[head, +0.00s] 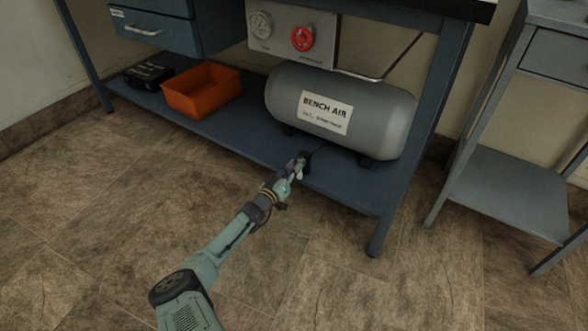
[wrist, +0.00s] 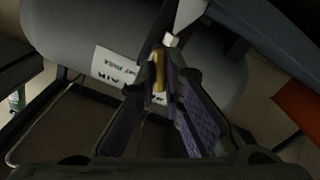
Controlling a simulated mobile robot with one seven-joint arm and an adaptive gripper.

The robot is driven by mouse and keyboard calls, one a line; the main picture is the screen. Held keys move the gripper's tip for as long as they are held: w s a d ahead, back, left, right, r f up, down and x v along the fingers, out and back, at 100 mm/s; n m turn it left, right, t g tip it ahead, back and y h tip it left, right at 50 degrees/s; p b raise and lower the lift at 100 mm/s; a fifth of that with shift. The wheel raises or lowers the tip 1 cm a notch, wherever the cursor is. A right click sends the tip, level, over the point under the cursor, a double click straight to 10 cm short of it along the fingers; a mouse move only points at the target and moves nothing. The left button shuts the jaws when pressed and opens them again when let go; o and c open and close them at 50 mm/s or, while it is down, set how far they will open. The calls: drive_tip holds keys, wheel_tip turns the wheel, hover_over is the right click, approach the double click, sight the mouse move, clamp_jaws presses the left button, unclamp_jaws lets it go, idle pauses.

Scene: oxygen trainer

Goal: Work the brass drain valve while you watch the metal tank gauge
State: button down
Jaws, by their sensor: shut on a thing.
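The grey metal tank (head: 375,100) labelled BENCH AIR lies on the bench's lower shelf. The round gauge (head: 260,25) is on the panel above it, too small to read. My gripper (head: 300,163) reaches in low at the shelf's front edge, just below the tank. In the wrist view, the brass drain valve (wrist: 159,72) shows as a narrow brass piece between the fingertips (wrist: 161,90), and my gripper is shut on it. The tank (wrist: 75,30) fills the view behind. In the head view my gripper hides the valve.
An orange bin (head: 203,92) and a black case (head: 148,74) stand left of the tank on the blue shelf (head: 245,128). A bench leg (head: 410,180) is to the right. The floor in front is clear.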

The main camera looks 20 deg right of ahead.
drive_tip(key=m, duration=0.5)
drive_tip(key=shift+d+m, duration=0.1)
drive_tip(key=shift+m, duration=0.2)
drive_tip(key=c, duration=1.9)
unclamp_jaws()
drive_tip(key=shift+o, duration=1)
drive_tip(key=shift+d, duration=0.15)
drive_tip(key=shift+s, duration=0.1)
drive_tip(key=v, duration=1.2)
